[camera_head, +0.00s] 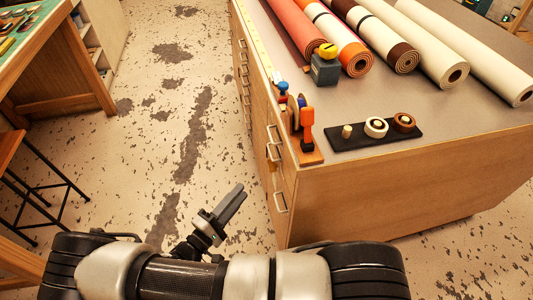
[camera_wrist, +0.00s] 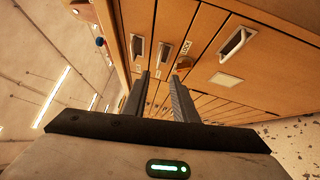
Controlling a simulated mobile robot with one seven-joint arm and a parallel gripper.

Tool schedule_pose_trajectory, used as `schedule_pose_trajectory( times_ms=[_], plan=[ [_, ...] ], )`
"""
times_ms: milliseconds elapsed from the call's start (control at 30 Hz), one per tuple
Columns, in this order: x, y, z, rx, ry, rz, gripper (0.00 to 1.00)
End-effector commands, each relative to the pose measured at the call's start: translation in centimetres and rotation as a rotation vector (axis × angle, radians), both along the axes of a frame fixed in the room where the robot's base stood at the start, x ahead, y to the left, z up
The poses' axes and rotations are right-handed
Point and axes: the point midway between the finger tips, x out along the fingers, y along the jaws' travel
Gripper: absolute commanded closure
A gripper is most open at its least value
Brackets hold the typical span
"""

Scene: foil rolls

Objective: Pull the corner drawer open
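The wooden cabinet (camera_head: 400,185) has drawers along its left side. Near its front corner, metal pull handles show, the lowest a drawer handle (camera_head: 280,203). I cannot tell for certain which drawer is the corner one. My gripper (camera_head: 238,192) is left of these drawers, apart from them, above the floor. In the wrist view, my gripper (camera_wrist: 158,75) has its two dark fingers spread with nothing between them. They point at the drawer fronts. A recessed metal handle (camera_wrist: 137,47) lies beyond the left fingertip, and a larger handle (camera_wrist: 235,44) lies to the upper right. The drawer fronts look shut.
The cabinet top holds fabric-like rolls (camera_head: 430,45), a dark tray (camera_head: 372,135) with small rolls, and a tool stand (camera_head: 308,152) at the corner. A stool (camera_head: 35,185) and table (camera_head: 45,35) stand left. Worn floor (camera_head: 150,120) is free between.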

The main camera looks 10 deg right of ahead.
Motion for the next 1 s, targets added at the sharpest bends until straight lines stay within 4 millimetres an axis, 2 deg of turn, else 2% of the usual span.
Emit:
schedule_pose_trajectory(
  times_ms=[133,267,800,1000],
  plan=[
    [0.2,0.3,-0.8,-0.030,-0.023,0.063,0.74],
    [0.9,-0.4,-0.7,-0.030,-0.027,0.066,0.74],
    [8.8,-8.3,0.8,-0.031,-0.024,0.060,0.74],
    [11.1,-10.6,1.2,-0.030,-0.023,0.062,0.74]
  ],
)
